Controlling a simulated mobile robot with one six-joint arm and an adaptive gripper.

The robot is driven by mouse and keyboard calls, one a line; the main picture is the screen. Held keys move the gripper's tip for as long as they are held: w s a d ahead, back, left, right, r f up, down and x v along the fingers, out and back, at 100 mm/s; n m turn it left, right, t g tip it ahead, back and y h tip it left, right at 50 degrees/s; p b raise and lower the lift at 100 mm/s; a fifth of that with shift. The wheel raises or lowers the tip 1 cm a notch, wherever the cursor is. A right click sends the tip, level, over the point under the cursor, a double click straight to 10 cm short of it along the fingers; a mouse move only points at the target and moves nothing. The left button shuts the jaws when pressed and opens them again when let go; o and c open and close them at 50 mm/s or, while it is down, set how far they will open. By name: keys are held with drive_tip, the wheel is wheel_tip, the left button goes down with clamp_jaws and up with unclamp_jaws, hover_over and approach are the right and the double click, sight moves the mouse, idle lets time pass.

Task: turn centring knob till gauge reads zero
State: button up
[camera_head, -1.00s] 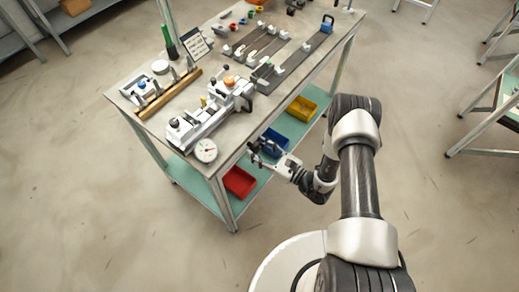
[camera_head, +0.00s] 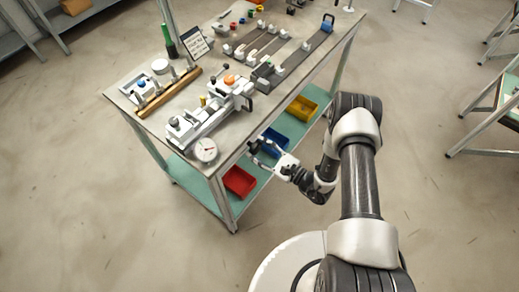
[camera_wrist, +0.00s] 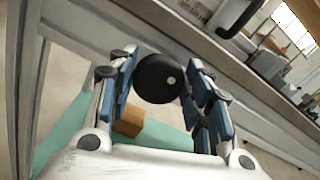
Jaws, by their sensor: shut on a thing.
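The round black knob (camera_wrist: 158,80) with a pale dot on its face sits between the blue-padded fingers of my gripper (camera_wrist: 160,66) in the wrist view. My gripper is shut on this knob, with a finger on each side. In the head view my gripper (camera_head: 262,150) is at the front edge of the bench, and the knob is hard to make out there. The white dial gauge (camera_head: 205,149) stands at the near-left front corner with a red needle. Its reading is too small to tell. The frame jig (camera_head: 212,108) lies behind it on the bench top.
Red (camera_head: 239,181), blue (camera_head: 273,142) and yellow (camera_head: 302,108) bins stand on the green lower shelf beneath the bench (camera_head: 190,72). Rails with clamps occupy the far bench top. Open floor lies to the right of the bench.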

drive_tip(key=n, duration=0.4)
drive_tip(key=shift+s+a+f+n+b, duration=0.1)
drive_tip(key=shift+n+b, duration=0.2)
drive_tip(key=n, duration=0.3)
drive_tip(key=shift+f+n, duration=0.1)
drive_tip(key=shift+n, duration=0.3)
drive_tip(key=n+b, duration=0.1)
drive_tip(key=n, duration=0.3)
drive_tip(key=shift+f, duration=0.1)
drive_tip(key=shift+n, duration=1.7)
drive_tip(key=o, duration=1)
